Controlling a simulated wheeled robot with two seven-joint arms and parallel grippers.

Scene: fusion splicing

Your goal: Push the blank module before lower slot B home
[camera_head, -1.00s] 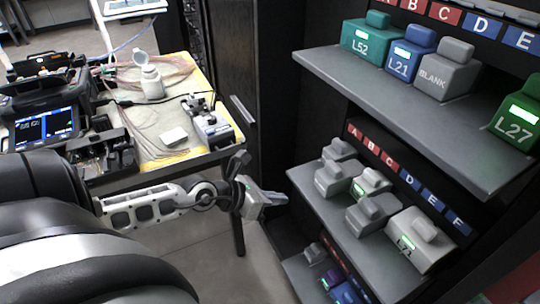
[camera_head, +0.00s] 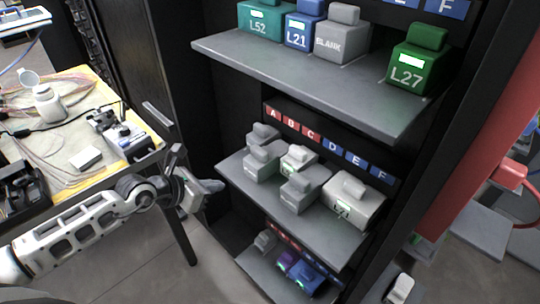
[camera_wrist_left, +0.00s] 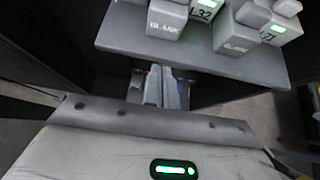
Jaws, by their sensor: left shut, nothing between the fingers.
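The blank module (camera_head: 263,163) is a grey block with a knob on top, at the left of the middle shelf (camera_head: 322,222). It stands forward of the block behind it, near label B. In the left wrist view the BLANK module (camera_wrist_left: 166,20) is at the top, at the shelf's front edge. My left gripper (camera_head: 213,187) is shut and empty, just off the shelf's left front corner, apart from the module. Its fingers (camera_wrist_left: 163,88) show below the shelf edge in the wrist view. My right gripper is not in view.
Beside it stand the L32 module (camera_head: 298,160), a second BLANK (camera_head: 304,190) and a wide L71 module (camera_head: 352,205). The upper shelf (camera_head: 300,75) overhangs behind. A lower shelf (camera_head: 262,277) holds more modules. The worktable (camera_head: 60,150) is at left.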

